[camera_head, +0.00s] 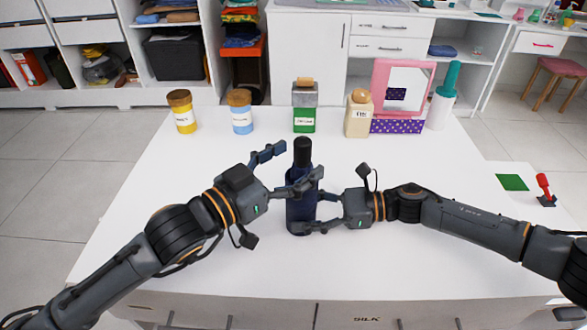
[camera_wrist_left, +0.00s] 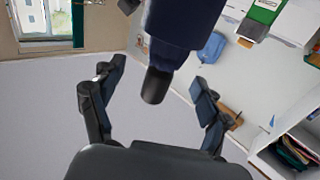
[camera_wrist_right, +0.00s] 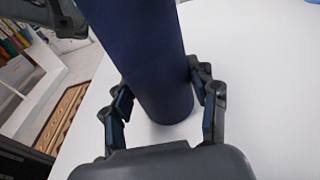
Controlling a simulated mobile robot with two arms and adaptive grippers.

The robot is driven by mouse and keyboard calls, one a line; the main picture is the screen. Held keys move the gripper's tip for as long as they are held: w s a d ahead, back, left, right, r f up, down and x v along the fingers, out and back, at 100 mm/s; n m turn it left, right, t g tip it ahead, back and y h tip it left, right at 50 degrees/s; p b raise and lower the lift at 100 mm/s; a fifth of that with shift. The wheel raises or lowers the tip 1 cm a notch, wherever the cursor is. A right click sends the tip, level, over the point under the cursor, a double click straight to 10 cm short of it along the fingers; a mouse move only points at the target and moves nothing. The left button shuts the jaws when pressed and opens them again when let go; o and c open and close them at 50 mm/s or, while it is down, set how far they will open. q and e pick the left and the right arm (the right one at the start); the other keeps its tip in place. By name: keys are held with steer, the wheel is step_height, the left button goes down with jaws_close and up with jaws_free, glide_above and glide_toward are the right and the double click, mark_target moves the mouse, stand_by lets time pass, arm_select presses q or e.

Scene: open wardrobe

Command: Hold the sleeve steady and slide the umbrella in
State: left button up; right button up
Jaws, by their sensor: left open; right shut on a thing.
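A dark navy cylinder, which looks like the sleeve (camera_head: 301,212), stands upright near the middle of the white table. A black knob-like end, apparently the umbrella's handle (camera_head: 302,150), sticks up from its top. How deep the umbrella sits inside is hidden. My right gripper (camera_head: 318,212) is shut on the sleeve's lower part; its fingers flank the sleeve in the right wrist view (camera_wrist_right: 150,60). My left gripper (camera_head: 290,168) is open at the upper part, its fingers spread to both sides. In the left wrist view the black end (camera_wrist_left: 157,85) shows between the spread fingers, apparently untouched.
A yellow jar (camera_head: 183,118), a blue jar (camera_head: 242,118), a green-labelled bottle (camera_head: 304,118), a beige bottle (camera_head: 359,122), a pink-framed mirror (camera_head: 378,75) and a teal-and-white cylinder (camera_head: 441,105) line the back. A green square (camera_head: 512,182) and red-handled object (camera_head: 545,188) lie right. The table front is clear.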

arm_select(q)
steer(key=shift+r, duration=2.75)
steer(key=v, duration=0.7)
steer(key=shift+a, duration=0.25)
steer(key=shift+s, duration=0.15)
arm_select(e)
steer(key=o, duration=1.1)
steer(key=shift+o, duration=0.4)
steer(key=shift+o, duration=1.2)
